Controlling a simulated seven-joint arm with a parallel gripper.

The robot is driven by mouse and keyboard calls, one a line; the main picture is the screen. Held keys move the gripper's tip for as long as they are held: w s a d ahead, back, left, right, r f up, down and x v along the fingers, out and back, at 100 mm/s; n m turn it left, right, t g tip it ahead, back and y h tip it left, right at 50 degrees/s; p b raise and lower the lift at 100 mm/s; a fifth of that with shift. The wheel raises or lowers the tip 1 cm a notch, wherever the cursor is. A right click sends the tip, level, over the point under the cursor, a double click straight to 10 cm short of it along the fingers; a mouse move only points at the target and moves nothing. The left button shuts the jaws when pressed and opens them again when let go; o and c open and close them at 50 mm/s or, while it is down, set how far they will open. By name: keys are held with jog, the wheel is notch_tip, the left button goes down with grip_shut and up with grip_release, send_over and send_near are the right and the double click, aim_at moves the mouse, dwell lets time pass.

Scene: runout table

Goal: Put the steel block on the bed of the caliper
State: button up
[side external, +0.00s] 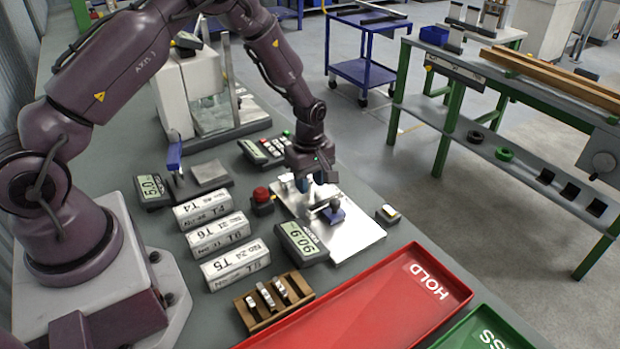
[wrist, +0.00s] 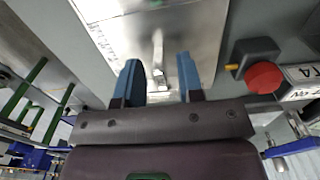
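My gripper (side external: 318,196) is low over a bright steel plate (side external: 358,236), with its blue fingers spread apart. In the wrist view, a small shiny upright piece (wrist: 158,76), seemingly the steel block, is between the fingertips (wrist: 160,80) with gaps on both sides. It stands over or on the plate (wrist: 205,25); contact is hard to tell. In the side view it is mostly hidden by the fingers. A gauge with a display, a blue upright part and a dark flat bed (side external: 208,172), seemingly the caliper, is left of my gripper.
A red button (side external: 262,195) stands beside the plate, also in the wrist view (wrist: 264,77). A display (side external: 300,243), several labelled white boxes (side external: 235,264), a wooden rack (side external: 254,318) and a red HOLD tray (side external: 380,305) are nearer. A small block (side external: 388,213) is right of the plate.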

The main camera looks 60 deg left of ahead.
jog(key=shift+r, duration=0.15)
notch_tip(320, 180, up, 12)
notch_tip(320, 180, up, 8)
jog(key=m+t, duration=0.1)
jog(key=m, duration=0.2)
send_over(310, 182)
jog(key=s+d, duration=0.2)
jog(key=s, duration=0.1)
jog(key=s+d+r+m+t, duration=0.2)
jog(key=s+r+m, duration=0.3)
jog(key=s, duration=0.5)
jog(key=s+d+r+m+t, duration=0.2)
jog(key=s+r+m, duration=0.4)
jog(key=s+m, duration=0.4)
jog(key=shift+s+d+r+t, duration=0.15)
jog(key=shift+d+r+t, duration=0.05)
jog(key=shift+r+t, duration=0.1)
